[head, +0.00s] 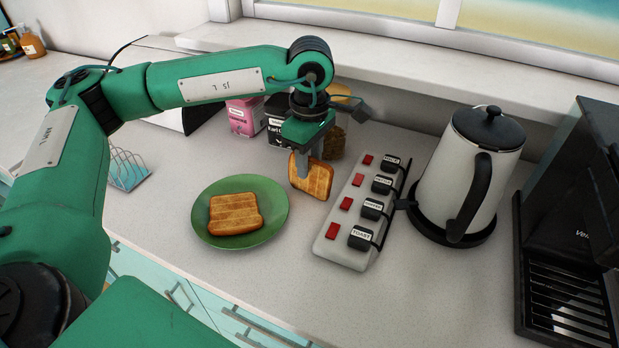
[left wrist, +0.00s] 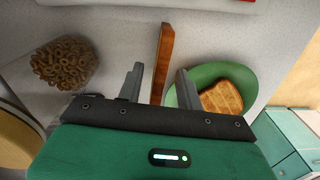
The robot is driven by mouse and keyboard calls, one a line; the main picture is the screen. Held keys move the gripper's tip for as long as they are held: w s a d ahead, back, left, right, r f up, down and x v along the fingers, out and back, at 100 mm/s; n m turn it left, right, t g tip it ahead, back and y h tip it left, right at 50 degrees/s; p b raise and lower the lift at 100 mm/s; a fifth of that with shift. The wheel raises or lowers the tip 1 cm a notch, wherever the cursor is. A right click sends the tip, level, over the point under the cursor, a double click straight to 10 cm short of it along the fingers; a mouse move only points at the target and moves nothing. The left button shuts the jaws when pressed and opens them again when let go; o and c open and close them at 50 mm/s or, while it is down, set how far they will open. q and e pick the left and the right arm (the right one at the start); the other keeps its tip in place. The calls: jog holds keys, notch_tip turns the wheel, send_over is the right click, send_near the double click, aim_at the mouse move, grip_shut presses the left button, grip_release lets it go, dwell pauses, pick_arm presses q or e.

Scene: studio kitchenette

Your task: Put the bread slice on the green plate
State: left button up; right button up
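A toasted bread slice (head: 236,213) lies flat on the green plate (head: 272,193), and it also shows in the left wrist view (left wrist: 222,98). A second bread slice (head: 319,180) is upright, to the right of the plate. My left gripper (head: 304,168) is over this upright slice, with a finger in front of its face. In the left wrist view the slice (left wrist: 162,55) is edge-on between the two open fingers (left wrist: 160,85), with a gap on each side. I cannot tell whether its lower edge touches the counter. My right gripper is not in view.
A power strip (head: 345,225) with several labelled plugs stands close right of the upright slice. A kettle (head: 465,165) and a black machine (head: 575,220) are farther right. A wire rack (head: 127,168) is left of the plate. Jars and boxes (head: 245,115) stand behind.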

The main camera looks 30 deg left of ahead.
pick_arm(q)
jog(key=shift+c, duration=0.5)
grip_shut()
